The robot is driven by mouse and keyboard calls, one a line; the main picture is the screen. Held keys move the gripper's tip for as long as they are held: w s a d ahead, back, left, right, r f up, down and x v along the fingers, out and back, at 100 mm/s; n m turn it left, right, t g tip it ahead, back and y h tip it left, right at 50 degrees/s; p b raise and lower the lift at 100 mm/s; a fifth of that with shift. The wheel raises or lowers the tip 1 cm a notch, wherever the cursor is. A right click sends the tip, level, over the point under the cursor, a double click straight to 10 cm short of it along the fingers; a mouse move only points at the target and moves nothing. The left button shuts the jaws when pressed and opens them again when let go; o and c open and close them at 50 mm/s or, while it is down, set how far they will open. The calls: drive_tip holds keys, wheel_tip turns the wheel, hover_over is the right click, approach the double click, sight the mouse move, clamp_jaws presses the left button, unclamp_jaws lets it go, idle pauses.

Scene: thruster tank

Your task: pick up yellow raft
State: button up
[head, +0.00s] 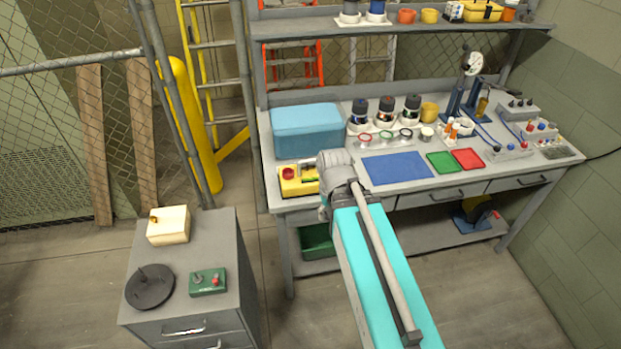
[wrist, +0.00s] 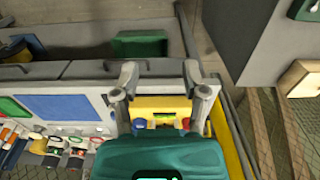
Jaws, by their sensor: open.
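A yellow block-like thing (head: 299,181), likely the raft, sits at the front left corner of the workbench. A red knob tops its left end, and my arm hides its right part. In the wrist view the same yellow body (wrist: 168,103) shows between my fingers, with blue, green and red parts on it; my gripper's dark green body covers its lower part. My gripper (wrist: 160,76) is open, one finger towards each end of the yellow thing. Nothing is held. I cannot tell how high the fingertips are above it.
A blue box (head: 307,128) stands behind the yellow thing. A blue mat (head: 397,167) lies to its right. A grey cabinet (head: 222,255) stands at the left, apart from the workbench (head: 457,189). A yellow case (head: 483,11) sits on the upper shelf.

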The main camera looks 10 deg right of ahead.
drive_tip(key=w+r+n+t+p, duration=0.1)
drive_tip(key=w+r+n+p, duration=0.2)
drive_tip(key=w+n, duration=0.6)
drive_tip(key=w+r+n+t+p, duration=0.1)
drive_tip(key=w+r+n+p, duration=0.3)
drive_tip(key=w, duration=1.2)
drive_tip(key=r+n, duration=0.1)
drive_tip(key=n, duration=0.3)
drive_tip(key=shift+w+n, duration=0.35)
drive_tip(key=shift+n, duration=0.05)
drive_tip(key=shift+f, duration=0.15)
drive_tip(key=b, duration=0.8)
hover_over(310, 161)
drive_tip(key=f, duration=0.7)
drive_tip(key=shift+s+d+f, duration=0.25)
drive_tip(key=shift+s+f, duration=0.15)
drive_tip(key=shift+f, duration=0.25)
drive_tip(key=shift+w+a+f+b, duration=0.1)
drive_tip(key=shift+w+f+b, duration=0.1)
drive_tip(key=shift+f+b, duration=0.65)
drive_tip(key=shift+w+f+b, duration=0.25)
drive_tip(key=shift+f+b, duration=0.6)
drive_tip(key=shift+b, duration=0.05)
drive_tip(key=shift+w+a+f+b, duration=0.1)
drive_tip(key=shift+w+f+b, duration=0.1)
drive_tip(key=shift+f+b, duration=0.65)
